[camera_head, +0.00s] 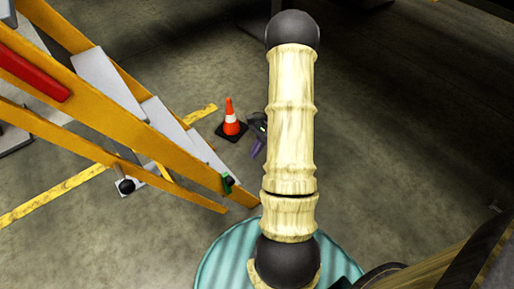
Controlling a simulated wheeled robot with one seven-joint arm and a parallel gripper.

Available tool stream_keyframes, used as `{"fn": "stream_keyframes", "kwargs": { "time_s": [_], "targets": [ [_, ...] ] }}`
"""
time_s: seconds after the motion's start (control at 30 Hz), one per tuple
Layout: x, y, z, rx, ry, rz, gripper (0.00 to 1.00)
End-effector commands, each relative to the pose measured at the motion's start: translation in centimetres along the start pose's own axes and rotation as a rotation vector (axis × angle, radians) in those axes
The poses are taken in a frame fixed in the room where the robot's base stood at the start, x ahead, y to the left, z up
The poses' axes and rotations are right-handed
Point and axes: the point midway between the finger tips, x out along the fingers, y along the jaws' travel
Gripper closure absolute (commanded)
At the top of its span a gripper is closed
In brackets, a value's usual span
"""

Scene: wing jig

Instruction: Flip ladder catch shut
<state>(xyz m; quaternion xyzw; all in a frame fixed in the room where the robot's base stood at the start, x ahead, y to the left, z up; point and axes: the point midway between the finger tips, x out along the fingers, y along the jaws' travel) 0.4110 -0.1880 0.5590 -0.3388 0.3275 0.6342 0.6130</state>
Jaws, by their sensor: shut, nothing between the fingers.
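The ladder (122,118) has orange rails and grey steps and slants from the upper left down to the middle of the head view. A red bar (32,72) lies along its rail at the left edge; it may be the catch, but I cannot tell for sure, nor whether it is shut. A small green part (227,184) sits near the low end of the rail. My gripper is not in view; only my arm's pale links and dark joints show, right of the ladder.
An orange and white cone (230,118) stands on the floor just beyond the ladder. A dark and purple item (257,138) lies beside it, partly hidden by my arm. A yellow line (55,193) crosses the floor. The floor to the right is mostly clear.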

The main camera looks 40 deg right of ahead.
Motion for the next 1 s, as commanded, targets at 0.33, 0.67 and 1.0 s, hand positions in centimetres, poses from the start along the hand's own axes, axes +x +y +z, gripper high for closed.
{"fn": "stream_keyframes", "kwargs": {
  "time_s": [0.33, 0.67, 1.0],
  "targets": [
    [6.6, 0.0, -0.1, -0.002, -0.002, 0.003, 1.0],
    [8.8, 0.0, 2.7, 0.001, 0.001, -0.001, 1.0],
    [8.7, 0.1, 2.8, 0.002, 0.001, -0.002, 1.0]
  ]
}}
